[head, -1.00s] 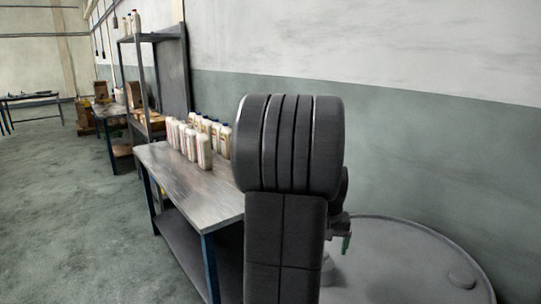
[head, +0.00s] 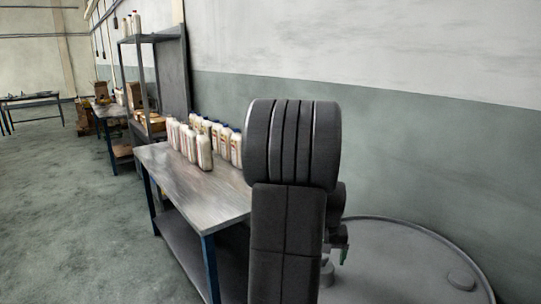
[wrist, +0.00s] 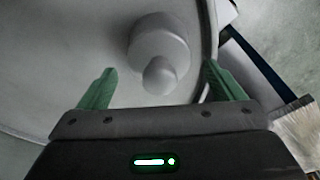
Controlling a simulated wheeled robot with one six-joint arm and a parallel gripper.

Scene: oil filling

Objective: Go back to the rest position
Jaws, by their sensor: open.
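My gripper (wrist: 158,85) is open and empty in the wrist view, its two green fingers spread apart. Beyond the fingers is the grey round top of a drum (wrist: 60,50), with a grey rounded fitting (wrist: 158,45) on it that appears between the fingers. In the head view my arm stands upright in front of the table and drum, and only a green fingertip (head: 344,255) shows beside it. The drum top (head: 400,265) spreads out at the lower right, partly hidden by my arm.
A metal-topped table (head: 190,185) with several white bottles (head: 204,152) stands left of my arm. Behind it is a shelf unit (head: 165,70) against the wall. The floor (head: 70,200) at the left is open.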

